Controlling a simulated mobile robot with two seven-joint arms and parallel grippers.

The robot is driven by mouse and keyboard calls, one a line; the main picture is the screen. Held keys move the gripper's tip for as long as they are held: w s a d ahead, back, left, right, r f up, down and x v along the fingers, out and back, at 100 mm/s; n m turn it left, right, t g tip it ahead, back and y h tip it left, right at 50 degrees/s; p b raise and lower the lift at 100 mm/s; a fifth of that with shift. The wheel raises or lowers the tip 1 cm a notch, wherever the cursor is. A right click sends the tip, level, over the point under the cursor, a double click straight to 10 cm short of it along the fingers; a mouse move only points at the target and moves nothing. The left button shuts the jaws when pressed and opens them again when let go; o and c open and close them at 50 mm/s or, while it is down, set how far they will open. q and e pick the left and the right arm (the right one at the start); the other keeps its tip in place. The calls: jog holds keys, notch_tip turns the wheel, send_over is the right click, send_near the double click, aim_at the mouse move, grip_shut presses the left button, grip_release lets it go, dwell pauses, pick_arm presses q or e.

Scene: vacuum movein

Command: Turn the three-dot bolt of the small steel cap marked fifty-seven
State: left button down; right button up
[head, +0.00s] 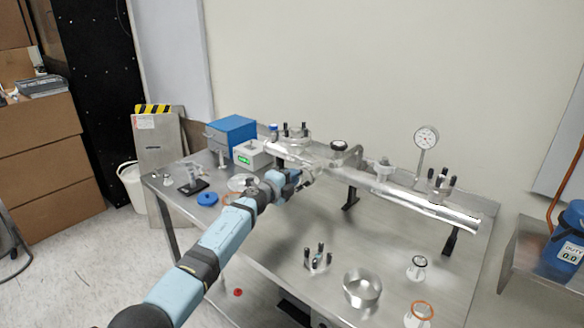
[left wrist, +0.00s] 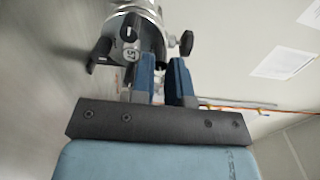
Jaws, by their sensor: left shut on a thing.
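The small steel cap marked 57 (left wrist: 131,55) shows in the left wrist view, with black, white-marked bolt handles (left wrist: 101,50) around it. My left gripper (left wrist: 160,72) is shut on a dark bolt handle at the cap's right side; the fingers partly hide it. I cannot read the dots on that handle. In the head view my left gripper (head: 306,177) is beside the underside of the long steel tube (head: 405,192), near its left part. The cap is too small and covered to make out there. My right gripper is not in view.
The tube rests on black stands (head: 350,198) above the steel table (head: 285,255). A dial gauge (head: 426,138) stands behind it. A blue box (head: 231,133) is at the back left.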

pick_arm(q)
jog(key=shift+r+n+p, duration=0.1)
jog(key=shift+n+p, duration=3.95)
jog(key=shift+n, duration=2.75)
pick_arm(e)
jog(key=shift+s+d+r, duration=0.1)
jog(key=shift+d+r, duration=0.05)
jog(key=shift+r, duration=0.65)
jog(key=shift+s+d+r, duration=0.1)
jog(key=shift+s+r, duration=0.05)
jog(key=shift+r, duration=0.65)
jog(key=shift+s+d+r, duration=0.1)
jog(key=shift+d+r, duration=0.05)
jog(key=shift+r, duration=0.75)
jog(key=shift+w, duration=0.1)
pick_arm(q)
jog(key=c, duration=1.1)
grip_release()
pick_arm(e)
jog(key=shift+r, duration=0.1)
